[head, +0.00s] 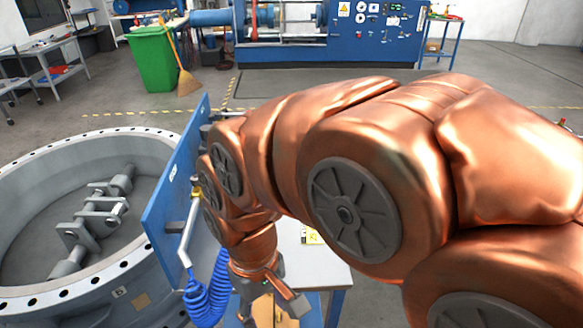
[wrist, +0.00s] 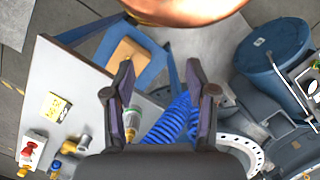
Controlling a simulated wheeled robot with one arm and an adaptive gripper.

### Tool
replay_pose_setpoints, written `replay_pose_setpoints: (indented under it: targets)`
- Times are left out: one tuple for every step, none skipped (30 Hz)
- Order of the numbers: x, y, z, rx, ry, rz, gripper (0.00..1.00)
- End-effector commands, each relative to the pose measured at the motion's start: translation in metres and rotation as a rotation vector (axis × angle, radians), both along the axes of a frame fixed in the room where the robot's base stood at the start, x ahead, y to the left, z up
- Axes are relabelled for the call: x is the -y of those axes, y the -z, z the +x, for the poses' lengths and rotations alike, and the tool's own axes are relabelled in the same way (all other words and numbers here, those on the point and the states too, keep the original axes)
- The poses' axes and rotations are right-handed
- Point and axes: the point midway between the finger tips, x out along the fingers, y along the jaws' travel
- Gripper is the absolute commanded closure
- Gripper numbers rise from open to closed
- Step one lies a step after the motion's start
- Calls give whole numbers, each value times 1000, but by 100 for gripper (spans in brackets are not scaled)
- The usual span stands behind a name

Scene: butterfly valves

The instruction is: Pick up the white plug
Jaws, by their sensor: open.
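My gripper (wrist: 159,68) is open and empty in the wrist view, its two dark fingers spread above the table's edge. In the head view my gripper (head: 270,304) points down at the bottom, partly cut off by the frame. A small fitting (wrist: 131,122) with a pale tip and green and brass bands shows close beside the left finger. I cannot tell which is the white plug.
The pale tabletop (wrist: 75,85) bears a yellow label (wrist: 55,107). A coiled blue hose (head: 208,297) hangs beside a blue upright panel (head: 172,185). A large grey valve ring (head: 100,285) stands left. A blue bin-like drum (wrist: 270,50) is at the right.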

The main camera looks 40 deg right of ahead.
Motion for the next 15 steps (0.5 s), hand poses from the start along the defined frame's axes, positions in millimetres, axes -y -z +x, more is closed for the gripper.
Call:
replay_pose_setpoints:
  targets:
    - [6,-4,12,6,10,7,44]
    - [8,-6,18,8,10,13,44]
    - [11,-8,28,9,12,22,44]
    - [14,-11,36,13,11,28,44]
    - [17,-14,44,20,8,33,44]
    - [21,-17,54,26,7,41,44]
    - [24,-18,61,28,5,48,44]
    - [28,-20,69,33,3,53,44]
    - [33,-23,80,43,-2,59,44]
    - [37,-25,87,49,-4,65,44]
    - [41,-26,95,53,-7,71,44]
    - [47,-28,105,59,-12,78,44]
    - [52,-30,112,67,-16,83,44]
    - [57,-32,120,75,-21,87,44]
    - [64,-33,129,82,-26,94,44]
